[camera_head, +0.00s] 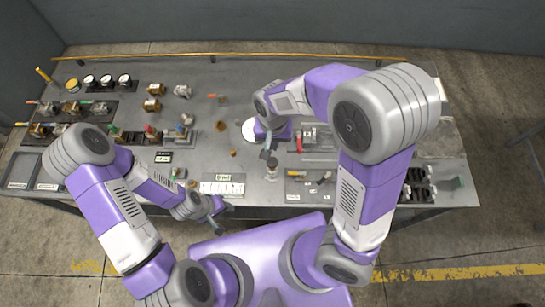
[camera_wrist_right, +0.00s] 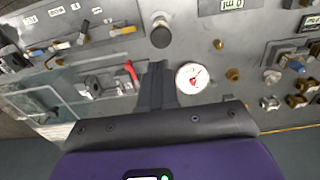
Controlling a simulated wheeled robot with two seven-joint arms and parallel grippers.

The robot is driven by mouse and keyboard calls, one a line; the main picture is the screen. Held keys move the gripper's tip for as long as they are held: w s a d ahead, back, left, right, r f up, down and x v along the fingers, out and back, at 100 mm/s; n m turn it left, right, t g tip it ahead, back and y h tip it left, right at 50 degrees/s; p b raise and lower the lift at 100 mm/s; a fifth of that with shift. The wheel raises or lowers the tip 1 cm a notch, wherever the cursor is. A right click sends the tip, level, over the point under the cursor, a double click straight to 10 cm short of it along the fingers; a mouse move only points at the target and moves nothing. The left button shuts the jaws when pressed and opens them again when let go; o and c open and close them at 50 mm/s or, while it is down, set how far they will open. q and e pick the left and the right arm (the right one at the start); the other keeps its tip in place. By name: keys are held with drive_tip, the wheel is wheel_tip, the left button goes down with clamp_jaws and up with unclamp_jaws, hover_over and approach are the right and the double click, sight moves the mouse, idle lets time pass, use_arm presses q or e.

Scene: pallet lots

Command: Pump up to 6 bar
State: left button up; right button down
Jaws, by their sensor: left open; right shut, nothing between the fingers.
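A round pressure gauge (camera_wrist_right: 191,78) with a white face and a red needle lies just right of my right gripper in the right wrist view. Its numbers are too small to read. In the head view its white face (camera_head: 249,130) is partly hidden by my right wrist. My right gripper (camera_wrist_right: 157,84) is shut and empty, pointing down over the bench; it also shows in the head view (camera_head: 267,152). A dark round knob (camera_wrist_right: 161,34) stands just beyond its fingertips, apart in the picture. I cannot tell whether it is the pump's handle. My left gripper (camera_head: 222,212) is open and empty near the bench's front edge.
A red-handled valve (camera_head: 299,145) is right of my right gripper. Several brass fittings and valves (camera_head: 152,105) fill the left side of the grey bench. A white labelled strip (camera_head: 222,188) lies near the front. A yellow rail (camera_head: 230,54) runs along the back.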

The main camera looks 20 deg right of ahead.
sight(273, 162)
use_arm(q)
drive_tip(key=shift+f+b, duration=0.5)
drive_tip(key=shift+f, duration=0.05)
use_arm(e)
wheel_tip(273, 162, down, 11)
drive_tip(key=shift+w, duration=0.1)
use_arm(q)
drive_tip(key=shift+f, duration=0.1)
